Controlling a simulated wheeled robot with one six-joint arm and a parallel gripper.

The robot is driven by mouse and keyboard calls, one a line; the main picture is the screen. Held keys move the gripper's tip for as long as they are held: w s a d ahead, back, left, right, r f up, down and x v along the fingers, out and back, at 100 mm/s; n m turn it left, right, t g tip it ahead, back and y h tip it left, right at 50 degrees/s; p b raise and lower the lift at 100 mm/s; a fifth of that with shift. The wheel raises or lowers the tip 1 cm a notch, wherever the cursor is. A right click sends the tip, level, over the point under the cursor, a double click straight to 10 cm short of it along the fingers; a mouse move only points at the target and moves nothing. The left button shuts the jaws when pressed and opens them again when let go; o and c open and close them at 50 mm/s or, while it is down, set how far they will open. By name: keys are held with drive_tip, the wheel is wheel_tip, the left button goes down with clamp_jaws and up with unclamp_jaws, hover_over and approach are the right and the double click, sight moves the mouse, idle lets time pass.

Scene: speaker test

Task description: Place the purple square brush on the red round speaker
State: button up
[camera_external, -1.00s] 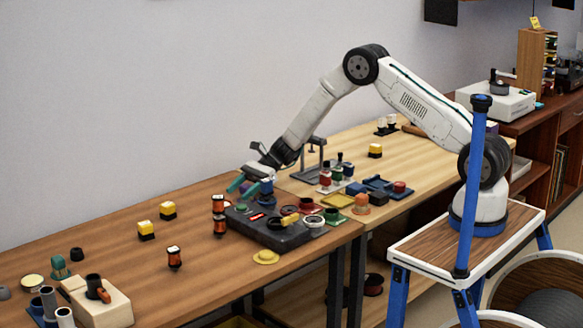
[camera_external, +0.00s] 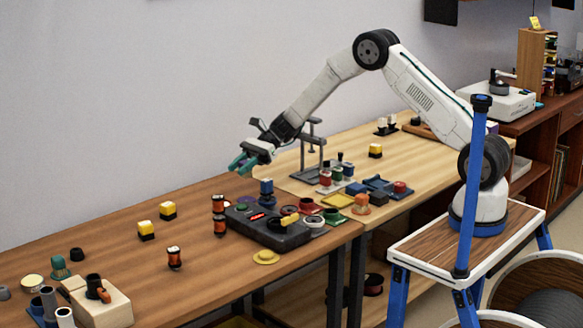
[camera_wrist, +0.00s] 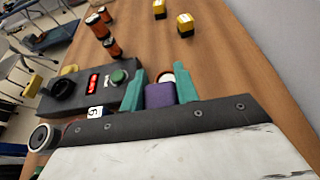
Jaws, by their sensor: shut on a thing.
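My gripper (camera_external: 246,162), with teal fingers, is raised above the far side of the dark device on the brown table. In the wrist view its fingers (camera_wrist: 160,88) are shut on the purple square brush (camera_wrist: 159,96). A pale round piece with a reddish edge (camera_wrist: 166,77) shows just beyond the brush; I cannot tell if it is part of it. The brush cannot be made out in the external view. A red round piece (camera_external: 309,206), possibly the red round speaker, lies right of the dark device, well away from my gripper.
Yellow blocks (camera_external: 168,210) stand further left. A grey stand (camera_external: 312,155) rises behind, right of my gripper.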

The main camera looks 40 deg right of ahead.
drive_tip(key=r, duration=0.4)
drive_tip(key=shift+s+d+r, duration=0.1)
drive_tip(key=shift+s+r, duration=0.2)
drive_tip(key=s+d+f, duration=0.2)
drive_tip(key=s+d, duration=0.1)
drive_tip(key=s, duration=1.4)
drive_tip(key=s+d+f, duration=0.2)
drive_tip(key=s, duration=1.4)
hover_over(285, 211)
drive_tip(key=shift+w+f, duration=0.1)
drive_tip(key=shift+f, duration=2.25)
drive_tip(key=shift+f, duration=0.2)
drive_tip(key=o, duration=1)
drive_tip(key=shift+c, duration=0.2)
drive_tip(key=shift+r, duration=0.15)
